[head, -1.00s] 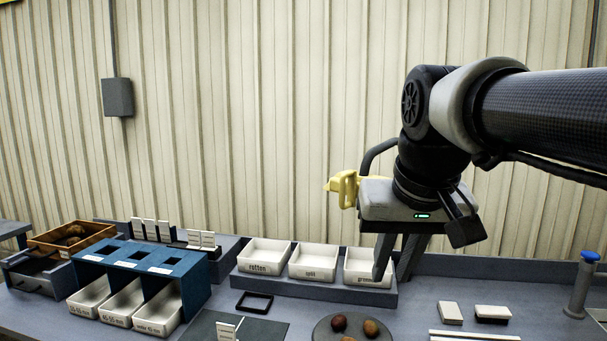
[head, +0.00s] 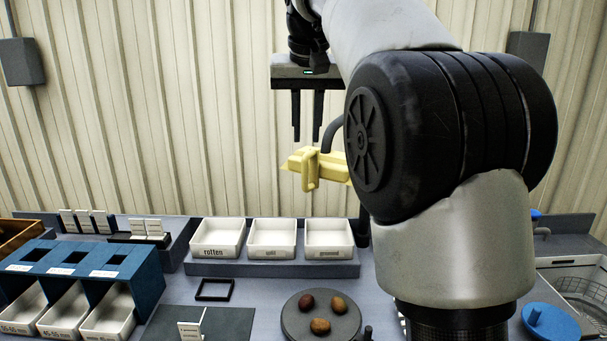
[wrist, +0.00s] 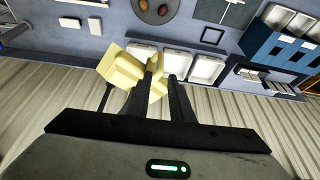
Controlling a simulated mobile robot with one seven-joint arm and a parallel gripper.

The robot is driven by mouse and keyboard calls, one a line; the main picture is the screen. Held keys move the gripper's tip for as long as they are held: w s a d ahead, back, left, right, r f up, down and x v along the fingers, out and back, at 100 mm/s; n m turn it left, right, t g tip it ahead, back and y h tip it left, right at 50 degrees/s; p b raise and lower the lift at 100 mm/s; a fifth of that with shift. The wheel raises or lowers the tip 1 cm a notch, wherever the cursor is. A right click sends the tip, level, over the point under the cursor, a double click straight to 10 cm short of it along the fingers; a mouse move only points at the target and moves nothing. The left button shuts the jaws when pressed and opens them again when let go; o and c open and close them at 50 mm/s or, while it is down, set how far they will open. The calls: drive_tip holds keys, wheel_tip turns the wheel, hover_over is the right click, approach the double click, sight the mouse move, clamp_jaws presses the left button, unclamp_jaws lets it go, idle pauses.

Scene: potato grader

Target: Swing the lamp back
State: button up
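The lamp has a yellow head (head: 316,167) with an upright yellow handle-like part, on a dark curved arm (head: 335,130) that is partly hidden behind my arm. It hangs above the back of the bench, near the white bins. My gripper (head: 307,138) points down just above the lamp head. Its two dark fingers are apart, with a gap between them and nothing visibly held. In the wrist view the yellow lamp head (wrist: 120,68) lies beyond and beside the fingers (wrist: 162,72), partly covered by one of them. I cannot tell whether they touch.
Three white bins (head: 272,253) stand on a grey tray at the back. A blue sorter (head: 70,262) with white drawers is at left. A round dark plate (head: 291,328) with potatoes lies in front. My arm hides the right middle; a wire basket (head: 585,290) is at right.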

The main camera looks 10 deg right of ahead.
sight(305, 166)
drive_tip(key=b+x, duration=0.1)
drive_tip(key=x, duration=1.1)
drive_tip(key=shift+w, duration=0.1)
clamp_jaws()
